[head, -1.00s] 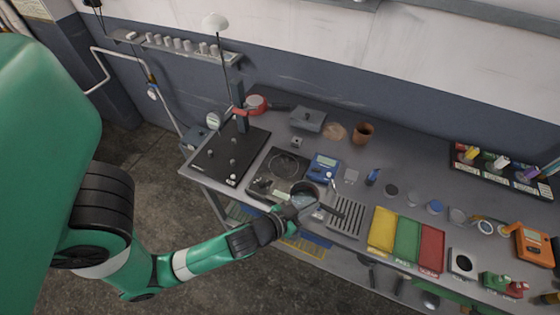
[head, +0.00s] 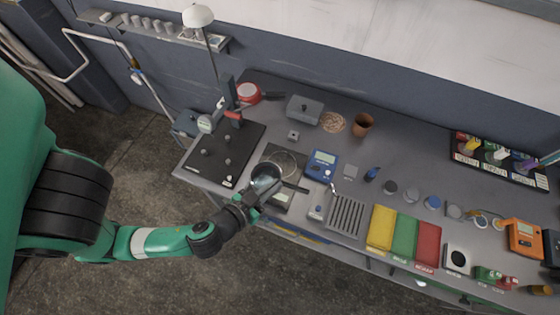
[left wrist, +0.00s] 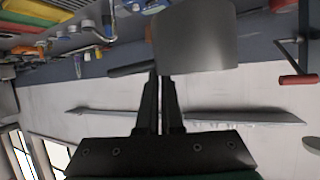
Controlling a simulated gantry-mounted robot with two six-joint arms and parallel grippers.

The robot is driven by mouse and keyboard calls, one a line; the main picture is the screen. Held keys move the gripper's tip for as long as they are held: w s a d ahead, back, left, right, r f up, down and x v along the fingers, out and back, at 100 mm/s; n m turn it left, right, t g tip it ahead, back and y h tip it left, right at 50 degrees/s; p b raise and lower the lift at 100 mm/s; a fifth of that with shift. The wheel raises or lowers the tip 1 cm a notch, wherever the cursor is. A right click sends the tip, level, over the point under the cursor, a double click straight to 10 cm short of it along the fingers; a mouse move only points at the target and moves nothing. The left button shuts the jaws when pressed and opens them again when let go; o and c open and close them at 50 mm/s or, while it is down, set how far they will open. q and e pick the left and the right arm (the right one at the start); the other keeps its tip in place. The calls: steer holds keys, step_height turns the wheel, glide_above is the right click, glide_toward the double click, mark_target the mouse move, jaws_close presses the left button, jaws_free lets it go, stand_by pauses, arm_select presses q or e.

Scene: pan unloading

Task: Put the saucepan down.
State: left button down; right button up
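The saucepan (head: 266,173) is a small grey round pan with a dark straight handle (head: 296,187). In the head view it shows over the front of a dark square plate with a ring on it (head: 290,158). My left gripper (head: 253,192) is at its near side. In the left wrist view the pan's grey wall (left wrist: 197,42) fills the top middle, and the handle sticks out to the left. The fingers (left wrist: 161,85) are close together at the handle's base, which they partly hide. The pan seems held above the bench; the gap below cannot be judged. My right gripper is not in view.
A black board with a dial stand (head: 220,160) is left of the pan. A blue meter (head: 322,164), a small scale (head: 316,207) and a slotted grille (head: 346,216) are to its right. A grey lidded box (head: 304,109) and a brown cup (head: 363,124) stand behind.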

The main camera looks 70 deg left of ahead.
arm_select(q)
steer(key=w+a+f+b, duration=0.1)
steer(key=a+f+b, duration=0.1)
steer(key=b, duration=0.4)
steer(key=shift+w+f, duration=0.15)
steer(key=w+a+f, duration=0.2)
steer(key=w+a, duration=0.2)
steer(key=a, duration=0.2)
steer(key=b, duration=0.2)
glide_above(286, 174)
step_height(286, 174, down, 6)
steer(key=shift+w+f+b, duration=0.15)
steer(key=shift+f+b, duration=0.2)
steer(key=shift+f, duration=0.95)
steer(key=c, duration=1.1)
jaws_free()
steer(key=shift+f, duration=0.1)
